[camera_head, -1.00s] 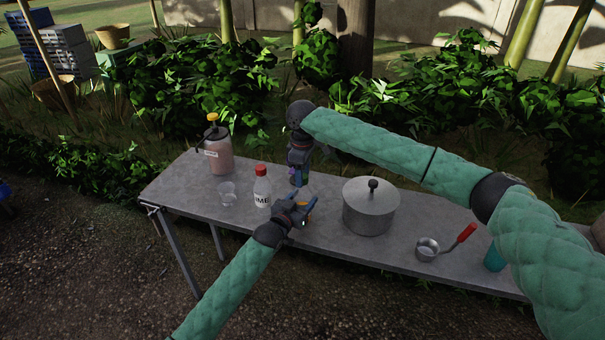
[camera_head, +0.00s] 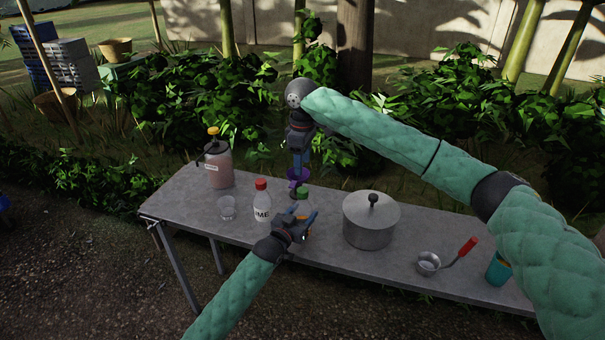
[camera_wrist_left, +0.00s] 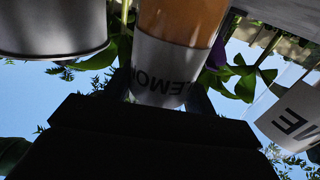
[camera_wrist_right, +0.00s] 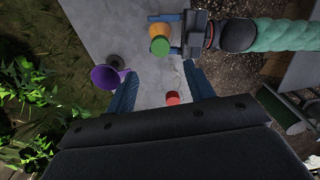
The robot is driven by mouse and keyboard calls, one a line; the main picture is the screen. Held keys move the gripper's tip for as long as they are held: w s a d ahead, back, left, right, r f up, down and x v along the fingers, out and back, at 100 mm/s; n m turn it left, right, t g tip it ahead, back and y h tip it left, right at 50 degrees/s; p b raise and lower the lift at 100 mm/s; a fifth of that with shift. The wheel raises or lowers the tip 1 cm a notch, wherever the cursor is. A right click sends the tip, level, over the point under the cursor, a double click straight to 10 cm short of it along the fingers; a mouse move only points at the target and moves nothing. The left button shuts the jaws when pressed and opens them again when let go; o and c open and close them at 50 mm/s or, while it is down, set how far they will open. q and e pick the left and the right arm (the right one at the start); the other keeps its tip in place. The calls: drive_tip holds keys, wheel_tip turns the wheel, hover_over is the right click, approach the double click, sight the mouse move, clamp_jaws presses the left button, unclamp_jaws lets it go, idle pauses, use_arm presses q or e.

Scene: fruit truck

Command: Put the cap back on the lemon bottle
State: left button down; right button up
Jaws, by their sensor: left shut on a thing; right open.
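The lemon bottle, orange with a white label, shows in the left wrist view (camera_wrist_left: 165,75) and the right wrist view (camera_wrist_right: 159,30). My left gripper (camera_head: 301,226) is shut on it above the table, in front of the lime bottle and the pot. The green cap (camera_head: 302,193) sits at the top of the lemon bottle; it also shows in the right wrist view (camera_wrist_right: 160,47). Whether it is fully seated I cannot tell. My right gripper (camera_head: 299,168) is open and empty above and behind the cap, its fingers apart in the right wrist view (camera_wrist_right: 160,92).
The red-capped lime bottle (camera_head: 262,205) and a clear cup (camera_head: 227,208) stand left of the grippers. A lidded pot (camera_head: 371,222) stands right. A purple funnel (camera_wrist_right: 106,78) is at the back.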

wheel_tip(320, 180, up, 2)
idle(0.4)
use_arm(q)
drive_tip(key=shift+c, duration=2)
unclamp_jaws()
drive_tip(key=shift+s+a+f, duration=0.2)
drive_tip(key=shift+s+a, duration=0.05)
drive_tip(key=shift+s, duration=0.15)
drive_tip(key=b+v, duration=0.2)
drive_tip(key=v, duration=0.3)
drive_tip(key=shift+s+a, duration=0.2)
drive_tip(key=shift+s, duration=0.15)
drive_tip(key=shift+s+a+r+b, duration=0.15)
drive_tip(key=shift+s+a+b, duration=0.15)
drive_tip(key=shift+s, duration=0.15)
use_arm(e)
drive_tip(key=shift+f, duration=1.35)
